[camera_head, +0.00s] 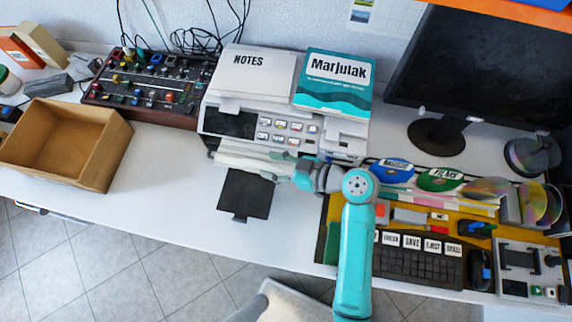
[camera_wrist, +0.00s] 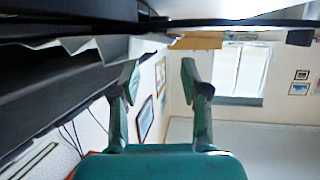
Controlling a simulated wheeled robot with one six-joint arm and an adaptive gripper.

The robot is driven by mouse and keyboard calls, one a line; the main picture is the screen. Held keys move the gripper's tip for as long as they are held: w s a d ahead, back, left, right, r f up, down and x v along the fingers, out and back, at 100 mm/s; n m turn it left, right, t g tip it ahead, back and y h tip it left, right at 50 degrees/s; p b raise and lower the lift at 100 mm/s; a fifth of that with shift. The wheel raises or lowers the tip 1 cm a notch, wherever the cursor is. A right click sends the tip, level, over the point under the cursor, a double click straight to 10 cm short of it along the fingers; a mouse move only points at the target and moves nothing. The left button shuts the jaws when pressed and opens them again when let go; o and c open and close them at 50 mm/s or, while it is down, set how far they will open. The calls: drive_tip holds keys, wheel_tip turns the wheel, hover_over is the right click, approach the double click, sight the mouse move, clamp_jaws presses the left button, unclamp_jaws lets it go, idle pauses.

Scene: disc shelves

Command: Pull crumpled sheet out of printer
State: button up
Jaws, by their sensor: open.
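The printer (camera_head: 210,122) is a white machine with a dark screen and several buttons, standing at the back of the desk. A pale crumpled sheet (camera_head: 238,160) shows along its front lower edge. In the wrist view, the jagged grey-white edge of the sheet (camera_wrist: 112,46) hangs from the dark printer slot, close to the left finger. My gripper (camera_head: 270,168) is in front of the printer, reaching left along its front. In the wrist view, my gripper (camera_wrist: 160,72) has its fingers apart with nothing visible held between them. Contact between finger and sheet cannot be told.
A notes folder (camera_head: 255,78) and a teal Marjulak book (camera_head: 335,80) lie on the printer. An open cardboard box (camera_head: 62,140) is at left, a mixer board (camera_head: 150,85) behind it. The keyboard (camera_head: 415,262) and discs (camera_head: 440,180) crowd the right. White desk is clear at centre left.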

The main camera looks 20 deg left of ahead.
sight(251, 160)
drive_tip(key=x, duration=0.6)
drive_tip(key=shift+a+f, duration=0.15)
drive_tip(key=shift+a, duration=0.05)
clamp_jaws()
drive_tip(key=shift+s, duration=0.2)
drive_tip(key=shift+s+d+r, duration=0.1)
drive_tip(key=shift+s+d, duration=0.2)
drive_tip(key=shift+s, duration=0.95)
drive_tip(key=shift+s+d+r, duration=0.1)
drive_tip(key=shift+s+d, duration=0.25)
drive_tip(key=shift+s, duration=0.9)
drive_tip(key=shift+s+d+r, duration=0.1)
drive_tip(key=shift+s+d, duration=0.2)
drive_tip(key=shift+s, duration=0.95)
drive_tip(key=shift+s+d+r, duration=0.1)
drive_tip(key=shift+s+r, duration=0.2)
drive_tip(key=shift+r, duration=0.85)
drive_tip(key=shift+s+d+r, duration=0.1)
drive_tip(key=shift+s+r, duration=0.25)
drive_tip(key=shift+r, duration=0.85)
drive_tip(key=shift+s+d+r, duration=0.1)
drive_tip(key=shift+s+r, duration=0.2)
drive_tip(key=shift+r, duration=0.85)
